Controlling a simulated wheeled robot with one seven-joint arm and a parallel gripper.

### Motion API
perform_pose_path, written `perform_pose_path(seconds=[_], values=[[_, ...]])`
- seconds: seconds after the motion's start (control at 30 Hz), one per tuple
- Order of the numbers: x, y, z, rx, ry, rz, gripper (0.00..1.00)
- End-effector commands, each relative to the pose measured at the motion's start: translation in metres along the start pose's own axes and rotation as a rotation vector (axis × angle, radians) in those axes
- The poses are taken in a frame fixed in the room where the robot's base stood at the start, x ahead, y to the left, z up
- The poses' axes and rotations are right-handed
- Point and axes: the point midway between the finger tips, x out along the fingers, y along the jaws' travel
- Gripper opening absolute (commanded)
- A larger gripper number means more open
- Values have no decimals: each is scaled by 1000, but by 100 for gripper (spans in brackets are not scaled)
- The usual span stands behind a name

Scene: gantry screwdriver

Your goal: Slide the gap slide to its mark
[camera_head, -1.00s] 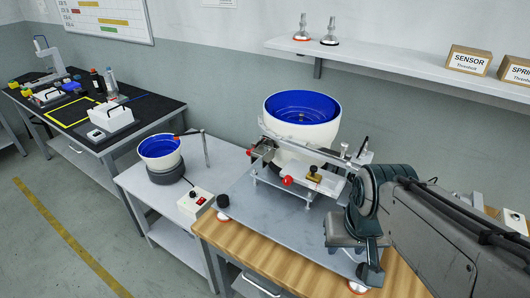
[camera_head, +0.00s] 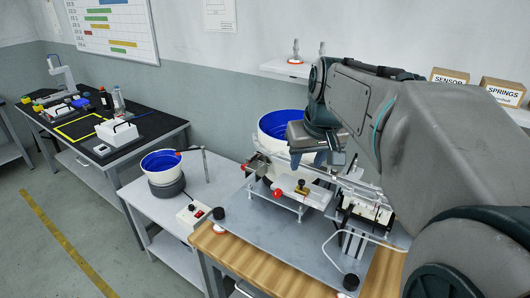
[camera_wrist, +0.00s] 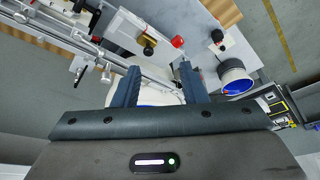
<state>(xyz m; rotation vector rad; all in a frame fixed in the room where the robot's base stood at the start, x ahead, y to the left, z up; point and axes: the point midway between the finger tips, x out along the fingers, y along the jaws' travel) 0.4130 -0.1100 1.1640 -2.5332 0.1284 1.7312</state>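The fixture on the grey baseplate (camera_head: 265,240) carries a white plate (camera_head: 316,196) with a brass-and-black knob (camera_head: 303,187) and a red ball knob (camera_head: 277,193). I cannot tell for sure which part is the gap slide, and I cannot make out its mark. In the wrist view the brass knob (camera_wrist: 148,46) and red knob (camera_wrist: 177,41) lie beyond the fingertips. My gripper (camera_head: 320,158) hangs above and behind the plate, in front of the large bowl. In the wrist view my gripper (camera_wrist: 158,78) has its two fingers apart, with nothing held between them.
A large blue-lined bowl (camera_head: 280,124) stands behind the fixture, partly hidden by my arm. Metal rails (camera_head: 345,183) run past the plate. A small feeder bowl (camera_head: 160,166) and a switch box (camera_head: 193,213) stand left. The baseplate's front left is clear.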

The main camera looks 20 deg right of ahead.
Motion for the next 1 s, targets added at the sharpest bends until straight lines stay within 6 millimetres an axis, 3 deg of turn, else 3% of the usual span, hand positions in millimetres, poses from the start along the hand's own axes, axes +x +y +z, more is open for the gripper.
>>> perform_pose_path(seconds=[0.13,0.27,0.8,1.0], values=[[-13,20,-20,9,18,14,39],[-6,23,-24,9,20,15,39],[98,24,-24,9,17,15,39],[118,25,-25,10,20,15,39]])
